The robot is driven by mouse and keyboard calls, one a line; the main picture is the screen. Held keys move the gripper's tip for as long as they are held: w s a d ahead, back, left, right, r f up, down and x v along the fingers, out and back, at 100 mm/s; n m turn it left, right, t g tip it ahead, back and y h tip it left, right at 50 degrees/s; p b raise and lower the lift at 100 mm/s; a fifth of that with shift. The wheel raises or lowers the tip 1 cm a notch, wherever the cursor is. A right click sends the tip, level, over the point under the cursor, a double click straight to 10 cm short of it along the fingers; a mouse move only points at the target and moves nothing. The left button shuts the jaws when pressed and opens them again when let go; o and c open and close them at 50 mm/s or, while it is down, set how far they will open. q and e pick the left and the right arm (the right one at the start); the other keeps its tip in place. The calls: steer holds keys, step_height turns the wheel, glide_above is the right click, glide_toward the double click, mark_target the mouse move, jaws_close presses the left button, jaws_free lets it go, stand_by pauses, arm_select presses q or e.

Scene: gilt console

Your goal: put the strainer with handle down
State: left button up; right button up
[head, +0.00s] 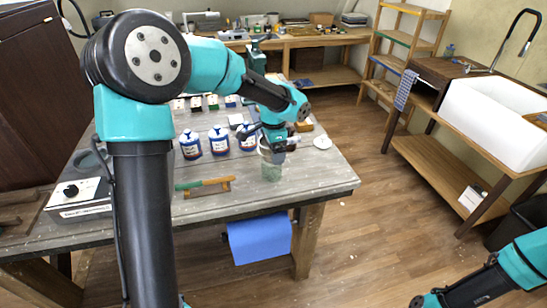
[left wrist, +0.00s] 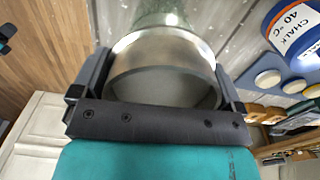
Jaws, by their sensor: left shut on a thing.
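My left gripper (head: 276,150) is over the right front part of the grey table (head: 316,178), pointing down. It is shut on a round thing with a wide pale metal band, which I take to be the strainer (left wrist: 165,52). In the left wrist view the band sits between the two fingers of the left gripper (left wrist: 158,85). A greenish, see-through part (head: 271,172) shows just below the gripper. I cannot tell whether it is the strainer's mesh or a separate glass, or whether it touches the table. The handle cannot be made out.
Several blue-labelled jars (head: 219,141) stand left of the gripper. A green-and-wood tool on a small stand (head: 205,184) lies to the front left. A white disc (head: 322,142) is to the right. The table's right front corner is clear.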

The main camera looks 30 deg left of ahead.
arm_select(q)
steer(key=shift+f, duration=1.75)
steer(key=shift+f, duration=0.3)
steer(key=o, duration=0.7)
steer(key=shift+c, duration=0.2)
step_height(320, 180, up, 13)
steer(key=shift+f, duration=0.2)
steer(key=shift+d, duration=0.1)
